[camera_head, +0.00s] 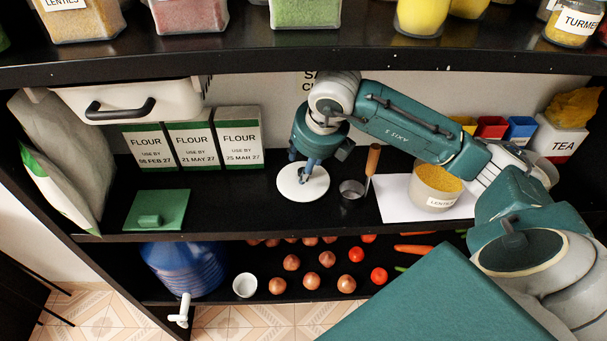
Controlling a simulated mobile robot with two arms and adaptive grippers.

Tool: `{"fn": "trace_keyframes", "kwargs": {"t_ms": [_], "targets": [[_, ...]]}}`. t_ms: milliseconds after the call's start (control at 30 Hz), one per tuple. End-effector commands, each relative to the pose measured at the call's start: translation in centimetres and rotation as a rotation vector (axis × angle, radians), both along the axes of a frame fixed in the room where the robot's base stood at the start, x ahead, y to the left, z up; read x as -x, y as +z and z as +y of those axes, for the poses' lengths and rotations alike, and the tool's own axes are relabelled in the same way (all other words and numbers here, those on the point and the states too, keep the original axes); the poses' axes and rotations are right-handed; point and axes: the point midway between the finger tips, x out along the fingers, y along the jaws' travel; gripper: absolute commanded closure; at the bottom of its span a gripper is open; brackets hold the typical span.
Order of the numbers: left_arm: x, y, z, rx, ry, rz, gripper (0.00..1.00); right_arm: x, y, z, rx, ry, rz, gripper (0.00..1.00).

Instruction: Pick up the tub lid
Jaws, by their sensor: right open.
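A round white lid (290,187) lies flat on the middle shelf, left of centre. My right gripper (309,175) comes down over it from above, its fingers pointing at the lid's middle. The fingers are apart and hide part of the lid's centre; I cannot tell whether they touch it. My left gripper is not in view.
Flour boxes (191,145) stand behind left. A green square lid (157,209) lies at the left. The upper shelf (250,55) overhangs; bare shelf lies between the two lids.

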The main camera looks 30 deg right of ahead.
Motion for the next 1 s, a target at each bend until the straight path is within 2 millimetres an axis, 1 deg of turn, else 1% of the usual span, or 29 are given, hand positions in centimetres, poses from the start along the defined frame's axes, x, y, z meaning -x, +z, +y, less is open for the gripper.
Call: {"fn": "trace_keyframes", "kwargs": {"t_ms": [33,133,267,400,467,600,633,833,1000], "targets": [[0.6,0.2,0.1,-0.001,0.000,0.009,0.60,0.0,-1.0,0.0,0.000,0.001,0.010,0.55],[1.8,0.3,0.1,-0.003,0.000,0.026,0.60,-0.4,-1.9,-0.1,0.001,0.002,0.007,0.55],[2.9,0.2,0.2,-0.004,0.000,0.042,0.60,-0.6,-2.3,-0.1,0.001,0.004,0.004,0.55],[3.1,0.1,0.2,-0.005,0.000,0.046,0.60,-0.6,-2.3,-0.1,0.002,0.003,0.004,0.55],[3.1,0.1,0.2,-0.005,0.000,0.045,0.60,-0.6,-2.3,-0.1,0.002,0.003,0.004,0.65],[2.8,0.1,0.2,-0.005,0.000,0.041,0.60,-0.6,-2.3,-0.1,0.001,0.002,0.004,0.93],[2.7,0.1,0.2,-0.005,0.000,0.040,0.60,-0.6,-2.3,-0.1,0.001,0.002,0.004,0.96],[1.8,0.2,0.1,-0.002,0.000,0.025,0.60,-0.5,-2.3,-0.1,0.001,0.002,0.004,0.96],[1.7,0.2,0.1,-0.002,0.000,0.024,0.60,-0.6,-2.2,-0.1,0.001,0.002,0.004,0.96]]}}
